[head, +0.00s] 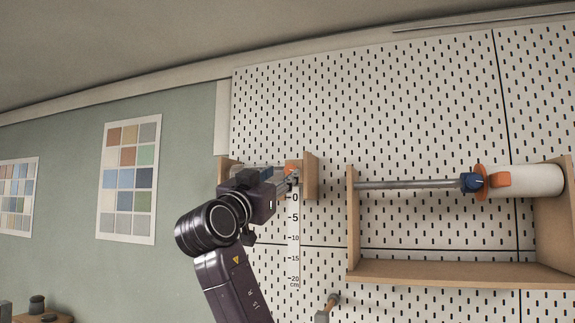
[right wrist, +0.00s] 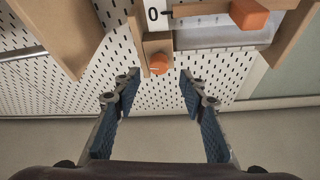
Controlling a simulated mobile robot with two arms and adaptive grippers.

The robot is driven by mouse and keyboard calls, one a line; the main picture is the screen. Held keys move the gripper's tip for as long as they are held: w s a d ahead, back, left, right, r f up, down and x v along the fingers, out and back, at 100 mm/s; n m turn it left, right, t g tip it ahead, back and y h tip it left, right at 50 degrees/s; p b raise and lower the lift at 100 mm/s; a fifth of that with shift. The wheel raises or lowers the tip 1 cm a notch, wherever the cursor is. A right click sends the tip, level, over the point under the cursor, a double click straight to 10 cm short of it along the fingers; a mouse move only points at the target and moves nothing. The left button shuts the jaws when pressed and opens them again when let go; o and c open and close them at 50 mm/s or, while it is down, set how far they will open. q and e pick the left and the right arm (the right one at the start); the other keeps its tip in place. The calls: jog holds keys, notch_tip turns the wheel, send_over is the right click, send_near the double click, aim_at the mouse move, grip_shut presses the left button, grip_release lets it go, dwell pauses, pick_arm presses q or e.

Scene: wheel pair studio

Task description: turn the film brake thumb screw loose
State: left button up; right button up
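My right gripper (right wrist: 160,84) is open, with its two blue-padded fingers spread apart and nothing between them. A small round orange knob (right wrist: 160,65), which looks like the thumb screw, sits on a wooden block (right wrist: 157,45) just past the fingertips, roughly centred between them and not touched. In the head view my right gripper (head: 284,182) reaches up to the small wooden holder on the pegboard, where an orange part (head: 292,167) shows; the gripper hides much of this holder. My left gripper is not in view.
A scale strip (head: 293,240) hangs below the small holder. An orange block (right wrist: 248,14) is beside the knob. A peg (head: 327,306) sticks out lower down.

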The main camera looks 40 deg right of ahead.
aim_at(289, 171)
jog(key=p+x, duration=0.2)
jog(key=x, duration=0.3)
jog(key=shift+s+d+f, duration=0.1)
jog(key=shift+f, duration=0.05)
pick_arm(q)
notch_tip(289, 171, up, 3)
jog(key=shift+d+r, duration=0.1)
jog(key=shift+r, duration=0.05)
pick_arm(e)
grip_shut()
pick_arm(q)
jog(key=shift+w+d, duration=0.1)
